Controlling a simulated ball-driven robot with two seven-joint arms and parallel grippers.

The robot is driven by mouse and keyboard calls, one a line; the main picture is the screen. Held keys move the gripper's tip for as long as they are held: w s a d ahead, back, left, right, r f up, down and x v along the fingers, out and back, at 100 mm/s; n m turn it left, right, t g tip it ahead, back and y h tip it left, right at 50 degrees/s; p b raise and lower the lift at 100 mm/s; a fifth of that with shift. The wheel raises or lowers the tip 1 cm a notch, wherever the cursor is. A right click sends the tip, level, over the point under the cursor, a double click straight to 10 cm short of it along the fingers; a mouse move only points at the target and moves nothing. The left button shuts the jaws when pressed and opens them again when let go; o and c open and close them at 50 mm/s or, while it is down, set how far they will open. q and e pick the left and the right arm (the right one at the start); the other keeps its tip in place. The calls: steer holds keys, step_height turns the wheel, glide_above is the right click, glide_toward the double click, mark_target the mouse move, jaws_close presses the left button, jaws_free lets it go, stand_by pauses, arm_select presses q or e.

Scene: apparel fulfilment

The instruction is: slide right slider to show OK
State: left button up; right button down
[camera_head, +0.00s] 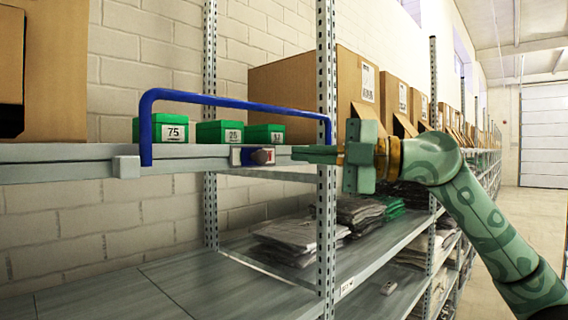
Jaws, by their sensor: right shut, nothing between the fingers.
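The right slider (262,157) is a small dark knob on a red, white and blue plate on the grey shelf-front rail, below the right part of the blue handle bar (237,103). No OK text is readable on it. My right gripper (296,154) comes in from the right. Its fingers are shut and empty, pointing left, with the tips just right of the slider plate. I cannot tell whether they touch it. A plain light block (126,167) sits on the rail at the left. My left gripper is not in view.
Several green boxes with number labels, one reading 75 (174,129), stand behind the rail. Cardboard boxes (290,88) stand at both sides. A metal post (326,220) rises close to my right gripper. Folded garments (298,233) lie on the lower shelf. An aisle is open at right.

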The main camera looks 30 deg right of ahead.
steer(key=b+v, duration=0.1)
steer(key=v, duration=0.3)
steer(key=shift+s+a+r+b, duration=0.1)
steer(key=shift+s+b, duration=0.25)
steer(key=shift+s, duration=0.05)
steer(key=shift+s+a, duration=0.1)
steer(key=shift+a, duration=0.05)
